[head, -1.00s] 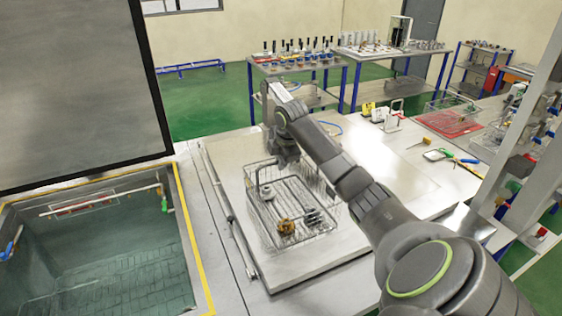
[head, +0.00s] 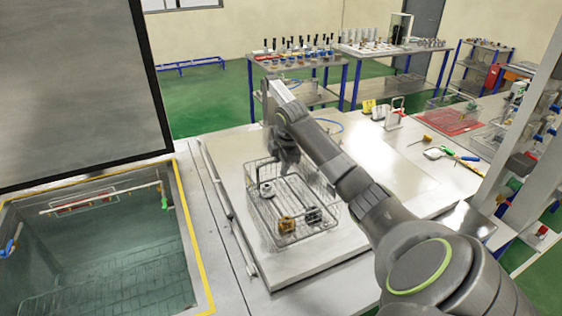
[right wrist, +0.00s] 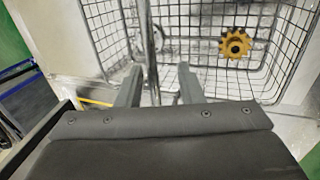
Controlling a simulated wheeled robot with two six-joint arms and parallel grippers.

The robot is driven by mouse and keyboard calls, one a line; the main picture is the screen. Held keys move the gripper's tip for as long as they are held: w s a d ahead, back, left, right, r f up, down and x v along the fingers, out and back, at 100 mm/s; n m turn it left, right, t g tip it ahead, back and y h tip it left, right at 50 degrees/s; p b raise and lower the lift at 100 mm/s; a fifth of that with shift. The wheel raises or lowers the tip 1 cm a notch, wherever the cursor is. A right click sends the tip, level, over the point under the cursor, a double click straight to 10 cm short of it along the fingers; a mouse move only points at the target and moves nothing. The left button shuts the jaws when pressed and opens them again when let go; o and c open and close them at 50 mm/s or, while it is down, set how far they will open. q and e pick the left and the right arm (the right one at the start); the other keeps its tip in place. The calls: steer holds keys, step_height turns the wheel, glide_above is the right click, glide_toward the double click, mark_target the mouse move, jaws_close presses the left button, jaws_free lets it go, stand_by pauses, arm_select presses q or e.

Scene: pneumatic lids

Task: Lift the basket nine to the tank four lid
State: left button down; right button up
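A wire basket (head: 315,231) stands on a flat steel tank lid (head: 222,163) with a long bar along its left edge. I read no numbers on the basket or lid. The basket holds a brown gear (head: 287,224), a dark grey part (head: 313,215) and a pale ring-like part (head: 267,189). My right gripper (head: 287,166) reaches down at the basket's far side. In the right wrist view its fingers (right wrist: 160,80) are apart, with an upright metal bar (right wrist: 150,40) between them, nearer the left finger. The gear (right wrist: 235,43) shows there too. My left gripper is out of view.
An open tank (head: 110,250) with liquid lies at left, with a large raised dark panel (head: 75,90) behind it. A red tray (head: 448,122) and small tools (head: 440,153) lie at right. The lid is clear around the basket.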

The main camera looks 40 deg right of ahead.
steer(key=shift+s+f, duration=0.1)
steer(key=v, duration=1.7)
steer(key=shift+r+p, duration=0.35)
steer(key=shift+a+f, duration=0.1)
